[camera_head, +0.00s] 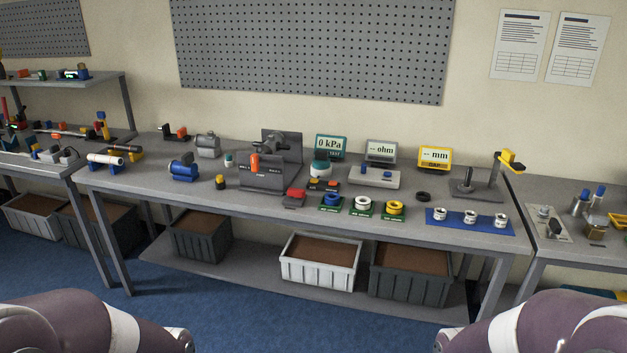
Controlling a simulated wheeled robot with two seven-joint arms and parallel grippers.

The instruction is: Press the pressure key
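A teal display (331,147) reading "0 kPa" stands at the back middle of the grey table. In front of it is a round part with a teal top and white body (320,168). A small dark block with orange and yellow tops (324,185) sits just in front of that. A red block (295,197) lies to its left, near the table's front. I cannot tell which of these is the pressure key; labels are too small to read. My two arms show only at the bottom corners, away from the table. Neither gripper is in view.
The grey table (139,178) also holds a dark machine (265,177), "ohm" (380,151) and "mm" (435,157) displays, coloured rings on pads, and a blue mat (456,222) with several white parts. Bins stand on the shelf below. Blue floor lies between my arms and the table.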

